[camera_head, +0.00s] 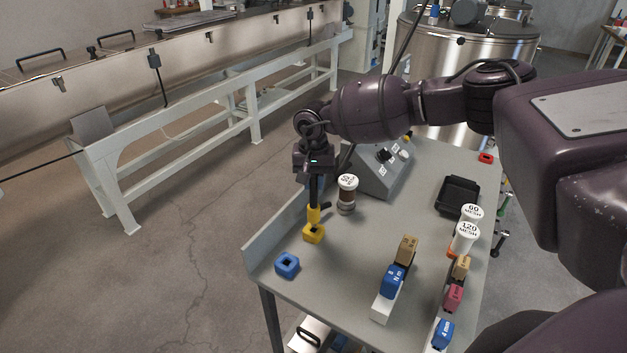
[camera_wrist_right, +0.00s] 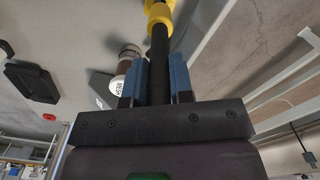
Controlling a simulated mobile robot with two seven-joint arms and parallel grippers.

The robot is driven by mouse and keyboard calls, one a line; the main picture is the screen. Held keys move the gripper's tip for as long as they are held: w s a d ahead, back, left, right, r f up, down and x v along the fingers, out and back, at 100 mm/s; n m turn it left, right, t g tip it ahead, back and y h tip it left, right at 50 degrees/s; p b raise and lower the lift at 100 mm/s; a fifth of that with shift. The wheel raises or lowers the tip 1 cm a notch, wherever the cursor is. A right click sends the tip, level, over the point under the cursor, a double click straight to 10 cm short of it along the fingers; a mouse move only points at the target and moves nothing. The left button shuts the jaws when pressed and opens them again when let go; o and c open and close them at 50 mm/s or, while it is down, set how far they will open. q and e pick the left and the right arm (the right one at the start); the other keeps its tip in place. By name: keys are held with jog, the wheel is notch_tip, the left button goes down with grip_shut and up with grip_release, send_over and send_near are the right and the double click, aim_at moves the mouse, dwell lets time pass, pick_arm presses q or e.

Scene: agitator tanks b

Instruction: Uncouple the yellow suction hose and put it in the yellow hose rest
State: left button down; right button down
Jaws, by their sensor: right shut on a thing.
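The yellow suction hose has a black tube and a yellow end (camera_head: 313,215). My right gripper (camera_head: 314,178) is shut on its black tube, and the hose hangs upright, yellow end down. The yellow hose rest (camera_head: 313,235) stands on the bench near its left edge, directly under that end. The two overlap in the head view, so I cannot tell whether the end is seated or just above. In the right wrist view the black tube (camera_wrist_right: 160,55) runs between the blue finger pads (camera_wrist_right: 158,82) to the yellow end (camera_wrist_right: 158,14). My left gripper is out of view.
A blue hose rest (camera_head: 287,264) stands nearer on the bench (camera_head: 345,255). A white-capped jar (camera_head: 347,196) is close to the right of the hose, with a grey control box (camera_head: 376,172) behind. Labelled blocks (camera_head: 392,281), a black tray (camera_head: 458,195) and more jars stand to the right.

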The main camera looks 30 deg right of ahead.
dwell(0.6)
jog(key=shift+f+b, duration=0.35)
jog(key=shift+f, duration=0.45)
jog(key=shift+f+b, duration=0.1)
jog(key=shift+b, duration=0.2)
jog(key=shift+f+b, duration=0.5)
jog(key=shift+f, duration=0.4)
jog(key=c, duration=1)
grip_release()
jog(key=shift+r, duration=0.1)
jog(key=shift+o, duration=0.4)
